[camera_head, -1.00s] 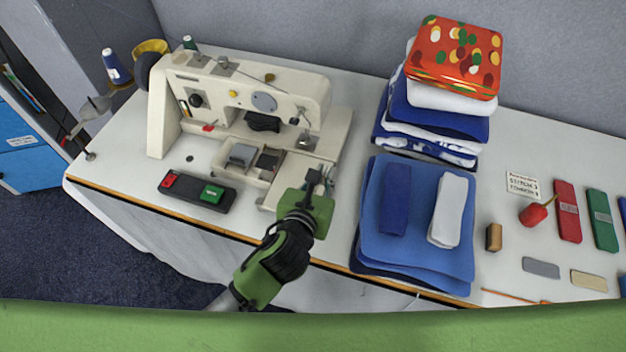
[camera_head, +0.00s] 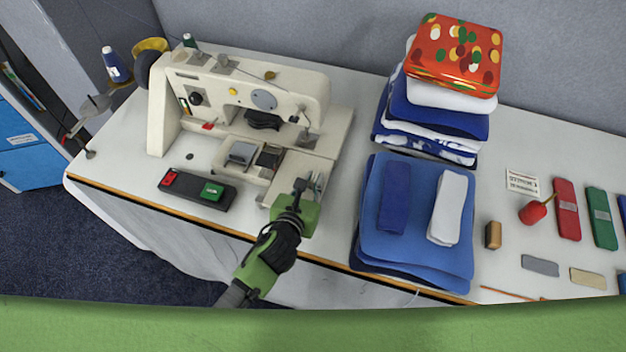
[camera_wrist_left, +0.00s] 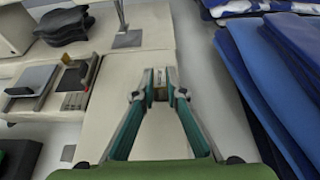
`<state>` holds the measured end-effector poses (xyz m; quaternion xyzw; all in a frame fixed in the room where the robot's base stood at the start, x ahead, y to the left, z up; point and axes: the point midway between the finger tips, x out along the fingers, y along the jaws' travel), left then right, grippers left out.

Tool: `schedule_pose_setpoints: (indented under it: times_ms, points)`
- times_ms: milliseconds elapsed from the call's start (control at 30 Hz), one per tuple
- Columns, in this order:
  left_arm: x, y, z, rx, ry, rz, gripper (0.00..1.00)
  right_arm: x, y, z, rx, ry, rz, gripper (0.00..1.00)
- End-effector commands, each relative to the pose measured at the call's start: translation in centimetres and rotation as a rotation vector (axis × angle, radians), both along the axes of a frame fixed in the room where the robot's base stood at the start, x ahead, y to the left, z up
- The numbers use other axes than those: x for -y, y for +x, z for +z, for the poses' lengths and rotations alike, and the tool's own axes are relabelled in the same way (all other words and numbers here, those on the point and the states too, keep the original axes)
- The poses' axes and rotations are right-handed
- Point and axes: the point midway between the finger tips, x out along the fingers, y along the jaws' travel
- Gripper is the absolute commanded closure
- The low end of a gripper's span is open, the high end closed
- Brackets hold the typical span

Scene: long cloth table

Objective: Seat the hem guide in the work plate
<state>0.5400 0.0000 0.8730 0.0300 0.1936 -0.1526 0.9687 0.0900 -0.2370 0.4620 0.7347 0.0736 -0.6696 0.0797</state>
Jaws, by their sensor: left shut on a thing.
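My left gripper (camera_head: 307,186) is over the pale work plate (camera_head: 301,166) at the front right of the sewing machine. In the left wrist view its two fingers (camera_wrist_left: 160,84) close on a small grey metal piece, apparently the hem guide (camera_wrist_left: 159,78). Most of the piece is hidden between the fingertips. The pale plate (camera_wrist_left: 103,112) runs beneath and to the left of the fingers. I cannot tell whether the piece touches the plate. My right gripper is in neither view.
The sewing machine (camera_head: 240,88) stands behind and above the plate, its presser foot near the gripper. A dark pedal box (camera_head: 197,187) with red and green buttons lies left. Folded blue cloths (camera_head: 416,263) lie close on the right. A tall cloth stack (camera_head: 438,120) stands behind them.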

Motion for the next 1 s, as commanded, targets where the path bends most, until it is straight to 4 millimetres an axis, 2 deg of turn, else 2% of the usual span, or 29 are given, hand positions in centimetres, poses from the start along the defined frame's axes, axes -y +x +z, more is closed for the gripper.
schedule_pose_setpoints:
  times_ms: [67, 100, 133, 167, 567, 767, 1000]
  points:
    - [0.0, 0.0, -0.3, 0.0, 0.001, 0.0, 1.0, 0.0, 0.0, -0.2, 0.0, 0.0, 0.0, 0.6]
    - [0.0, 0.0, -0.3, 0.0, 0.0, 0.0, 0.83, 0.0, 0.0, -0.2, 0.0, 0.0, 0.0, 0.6]
    - [0.0, 0.0, -0.2, 0.0, 0.0, 0.0, 0.75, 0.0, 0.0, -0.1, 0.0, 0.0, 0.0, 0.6]
    - [0.0, 0.0, -0.2, 0.0, 0.0, 0.0, 0.72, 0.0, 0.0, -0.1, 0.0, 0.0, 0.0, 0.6]
    - [0.0, 0.0, 0.2, 0.0, 0.0, 0.0, 0.72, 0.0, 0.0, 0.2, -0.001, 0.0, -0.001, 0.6]
    - [-0.8, -2.4, 0.9, -0.001, 0.001, 0.0, 0.72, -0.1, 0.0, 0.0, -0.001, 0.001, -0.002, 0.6]
    - [-2.2, -6.7, 2.7, -0.003, 0.001, -0.001, 0.72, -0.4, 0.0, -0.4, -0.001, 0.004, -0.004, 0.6]
